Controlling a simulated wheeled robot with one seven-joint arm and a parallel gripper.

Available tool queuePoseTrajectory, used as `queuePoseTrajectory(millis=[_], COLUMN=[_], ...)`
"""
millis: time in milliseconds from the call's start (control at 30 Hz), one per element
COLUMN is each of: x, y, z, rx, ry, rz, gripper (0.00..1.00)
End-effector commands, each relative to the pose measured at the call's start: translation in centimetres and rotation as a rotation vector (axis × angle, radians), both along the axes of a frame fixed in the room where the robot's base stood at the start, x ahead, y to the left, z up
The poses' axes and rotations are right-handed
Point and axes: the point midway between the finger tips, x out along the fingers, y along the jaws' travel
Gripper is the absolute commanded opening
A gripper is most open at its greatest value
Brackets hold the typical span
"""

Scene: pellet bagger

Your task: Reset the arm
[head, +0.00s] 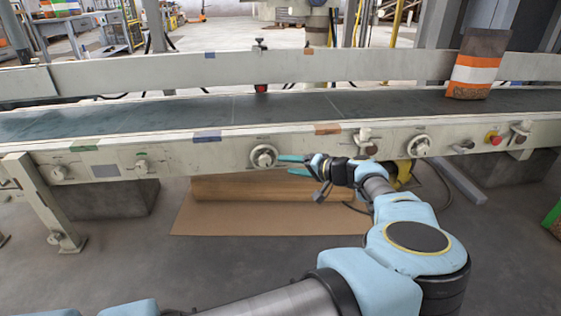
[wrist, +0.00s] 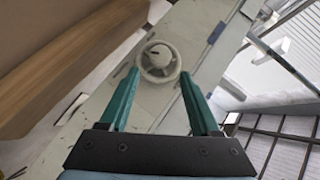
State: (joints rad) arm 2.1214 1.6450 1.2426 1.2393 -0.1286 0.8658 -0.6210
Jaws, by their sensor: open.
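My arm reaches out from the lower right of the head view. My gripper (head: 287,165) is in front of the conveyor's near side rail, just right of a white handwheel (head: 263,157). In the wrist view my gripper (wrist: 160,85) shows two teal fingers spread apart with nothing between them. The same handwheel (wrist: 158,62) appears beyond the fingertips, between them in the picture. I cannot tell the exact gap between fingertips and wheel.
The conveyor belt (head: 220,111) runs across the view, with a bag (head: 478,65) standing on it at right. A second handwheel (head: 419,146) and a red button (head: 493,137) are on the rail. A brown roll (head: 230,188) lies on a brown sheet (head: 215,222) below.

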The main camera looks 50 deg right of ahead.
Motion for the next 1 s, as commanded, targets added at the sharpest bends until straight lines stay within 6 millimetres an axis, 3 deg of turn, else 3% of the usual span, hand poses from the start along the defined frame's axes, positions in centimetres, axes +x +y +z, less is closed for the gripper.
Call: queuePoseTrajectory(millis=[200, 767, 867, 1000], x=[-0.9, -0.5, 1.6, 8.0], y=[0.0, 0.2, 1.4, 6.1], z=[0.3, 0.3, 0.6, 1.0], rx=[0.000, 0.000, 0.000, -0.002], ry=[0.000, 0.004, 0.029, 0.120], rz=[0.000, 0.007, 0.051, 0.195], gripper=[0.64, 0.64, 0.64, 0.64])
